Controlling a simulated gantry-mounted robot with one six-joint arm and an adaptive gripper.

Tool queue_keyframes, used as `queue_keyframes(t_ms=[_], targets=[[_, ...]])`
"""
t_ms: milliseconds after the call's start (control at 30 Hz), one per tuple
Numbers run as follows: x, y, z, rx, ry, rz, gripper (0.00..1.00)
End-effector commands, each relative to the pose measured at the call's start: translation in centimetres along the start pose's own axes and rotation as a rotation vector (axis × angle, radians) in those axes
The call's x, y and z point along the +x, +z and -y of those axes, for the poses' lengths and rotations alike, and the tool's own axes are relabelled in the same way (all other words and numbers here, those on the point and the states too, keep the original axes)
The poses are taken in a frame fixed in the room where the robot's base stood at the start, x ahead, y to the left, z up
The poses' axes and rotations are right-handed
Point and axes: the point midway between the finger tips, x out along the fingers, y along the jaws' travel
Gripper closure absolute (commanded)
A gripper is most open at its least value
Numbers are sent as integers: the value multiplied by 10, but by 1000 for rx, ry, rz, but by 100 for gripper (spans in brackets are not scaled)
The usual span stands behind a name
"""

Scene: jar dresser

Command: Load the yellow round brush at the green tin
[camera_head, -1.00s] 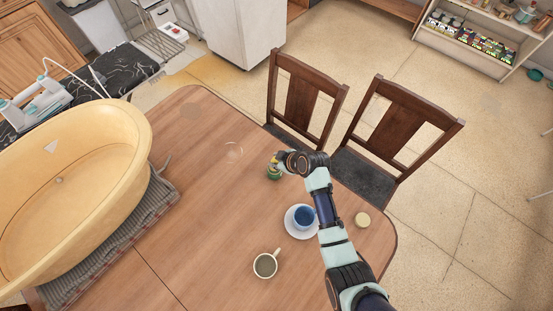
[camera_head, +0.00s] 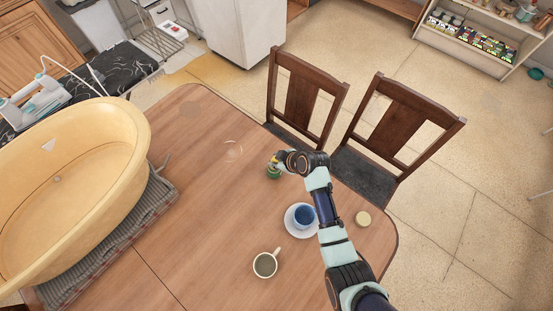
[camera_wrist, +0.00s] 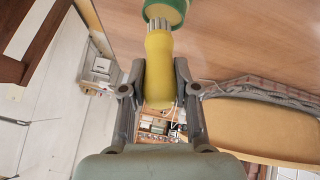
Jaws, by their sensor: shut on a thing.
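The yellow round brush (camera_wrist: 159,68) is in my gripper (camera_wrist: 160,75) in the wrist view, with its handle between the two fingers. Its ribbed collar is at the rim of the green tin (camera_wrist: 172,10), which is cut off by the top edge. The brush tip is hidden at the tin. In the head view the green tin (camera_head: 273,173) stands on the table near the chairs. My gripper (camera_head: 279,160) is right over it, small and partly hidden by my wrist. Whether the tip touches the contents cannot be told.
The wooden table (camera_head: 210,230) also holds a blue cup (camera_head: 304,215) on a white saucer (camera_head: 291,232), a mug (camera_head: 265,265), a round cream lid (camera_head: 362,219) and a large yellow basin (camera_head: 120,130). Two chairs (camera_head: 400,115) stand at the far edge.

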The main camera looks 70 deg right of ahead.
Motion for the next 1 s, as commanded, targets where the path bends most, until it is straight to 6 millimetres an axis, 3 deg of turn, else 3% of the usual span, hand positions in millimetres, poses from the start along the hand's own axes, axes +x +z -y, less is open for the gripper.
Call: queue_keyframes(t_ms=[1000], targets=[[8,6,2,0,0,0,100]])
